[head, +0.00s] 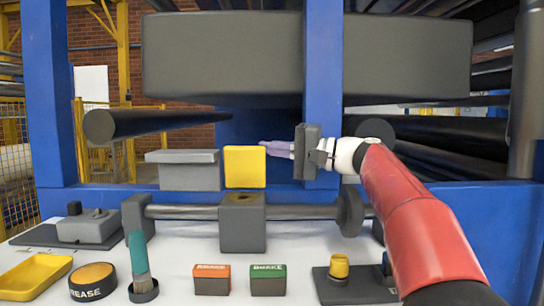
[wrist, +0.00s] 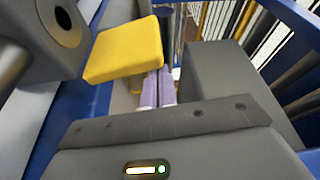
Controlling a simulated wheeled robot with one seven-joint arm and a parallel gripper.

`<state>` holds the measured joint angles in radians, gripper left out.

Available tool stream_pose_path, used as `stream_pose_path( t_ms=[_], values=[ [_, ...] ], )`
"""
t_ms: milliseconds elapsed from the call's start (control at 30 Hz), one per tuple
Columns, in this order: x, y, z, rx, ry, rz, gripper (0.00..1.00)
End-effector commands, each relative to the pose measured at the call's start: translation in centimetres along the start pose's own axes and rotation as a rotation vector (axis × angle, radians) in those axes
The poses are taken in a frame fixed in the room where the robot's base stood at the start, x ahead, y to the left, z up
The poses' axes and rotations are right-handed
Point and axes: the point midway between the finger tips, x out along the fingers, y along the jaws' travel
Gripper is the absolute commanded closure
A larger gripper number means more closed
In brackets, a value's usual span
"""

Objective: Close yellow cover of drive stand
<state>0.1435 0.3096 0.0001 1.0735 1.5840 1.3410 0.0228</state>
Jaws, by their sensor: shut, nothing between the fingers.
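The yellow cover (head: 245,166) stands upright, open, above the grey drive stand block (head: 242,228), whose top hole is uncovered. In the wrist view the yellow cover (wrist: 125,48) is at upper left, with the block and its round dark hole (wrist: 68,24) beyond it at the left edge. My gripper (head: 267,146) is at the cover's upper right edge, its purple fingers pointing left. In the wrist view my gripper (wrist: 164,75) is shut and empty, its tips close to the cover's near edge. I cannot tell whether they touch.
A grey box (head: 183,170) stands left of the cover. A horizontal shaft (head: 185,212) runs through the block to a disc (head: 350,212) at right. A blue post (head: 323,70) rises behind my gripper. On the white table are a grease tin (head: 92,280), brush (head: 139,260) and small boxes (head: 211,279).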

Motion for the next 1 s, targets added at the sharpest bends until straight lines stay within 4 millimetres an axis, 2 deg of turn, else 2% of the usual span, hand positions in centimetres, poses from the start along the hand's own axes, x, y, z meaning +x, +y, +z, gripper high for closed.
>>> stream_pose_path(
  t_ms=[500,1000],
  values=[
    [-1.4,0.3,4.1,0.0,-0.001,0.001,1.0],
    [-2.1,0.9,5.9,0.003,0.0,0.001,1.0]
  ],
)
